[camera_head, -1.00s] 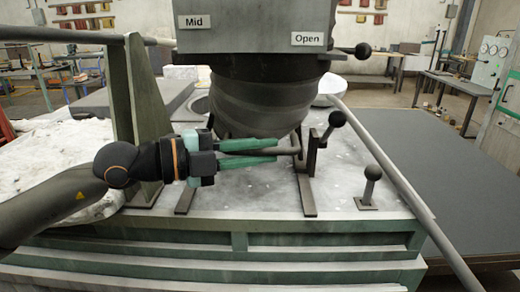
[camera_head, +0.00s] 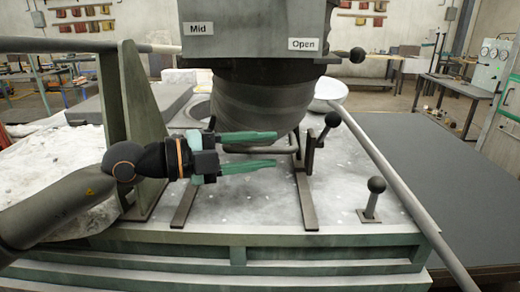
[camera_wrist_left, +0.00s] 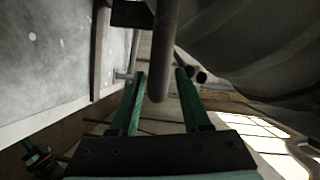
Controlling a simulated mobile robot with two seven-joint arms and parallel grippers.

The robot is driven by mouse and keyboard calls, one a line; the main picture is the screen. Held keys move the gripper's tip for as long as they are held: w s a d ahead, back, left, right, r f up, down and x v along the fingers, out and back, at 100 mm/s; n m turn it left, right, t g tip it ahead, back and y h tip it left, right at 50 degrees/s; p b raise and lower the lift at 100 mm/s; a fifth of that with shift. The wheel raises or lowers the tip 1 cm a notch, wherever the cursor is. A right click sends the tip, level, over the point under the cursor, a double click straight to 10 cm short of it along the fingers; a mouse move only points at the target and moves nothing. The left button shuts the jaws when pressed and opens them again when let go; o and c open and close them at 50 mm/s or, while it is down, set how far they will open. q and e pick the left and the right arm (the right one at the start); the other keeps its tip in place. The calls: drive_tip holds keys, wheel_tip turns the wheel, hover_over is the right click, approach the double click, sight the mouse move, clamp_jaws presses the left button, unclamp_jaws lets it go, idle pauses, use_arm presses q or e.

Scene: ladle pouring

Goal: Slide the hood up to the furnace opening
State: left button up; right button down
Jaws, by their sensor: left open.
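The dark rounded body (camera_head: 255,100), which looks like the hood, hangs under a grey-green box (camera_head: 255,25) labelled "Mid" and "Open". A thin horizontal bar (camera_head: 286,150) runs in front of its lower part, near an upright bracket. My left gripper (camera_head: 277,149) is open, its green fingers pointing right, above and below the bar in the head view. In the left wrist view, the round bar (camera_wrist_left: 165,50) ends between the open fingertips (camera_wrist_left: 160,74); contact cannot be told. A dark round rim (camera_head: 200,108) behind may be the furnace opening, mostly hidden. My right gripper is not in view.
A long sloping rail (camera_head: 395,190) edges the right side. A tall green bracket (camera_head: 133,120) stands left, behind my left arm.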

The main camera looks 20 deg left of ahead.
use_arm(q)
drive_tip(key=shift+r, duration=0.1)
wheel_tip(320, 180, up, 3)
drive_tip(key=shift+r, duration=0.2)
drive_tip(key=shift+o, duration=0.7)
drive_tip(key=s+d+r, duration=0.1)
drive_tip(key=s+r, duration=0.2)
drive_tip(key=r, duration=0.1)
drive_tip(key=shift+s+r, duration=0.25)
drive_tip(key=shift+r, duration=0.15)
drive_tip(key=s+d+r, duration=0.1)
drive_tip(key=s, duration=0.2)
drive_tip(key=s+d+r+b, duration=0.1)
drive_tip(key=s+r, duration=0.1)
drive_tip(key=s, duration=0.1)
drive_tip(key=s+d+r, duration=0.1)
drive_tip(key=s, duration=0.3)
drive_tip(key=shift+r, duration=0.35)
drive_tip(key=shift+c, duration=0.7)
drive_tip(key=shift+a, duration=0.1)
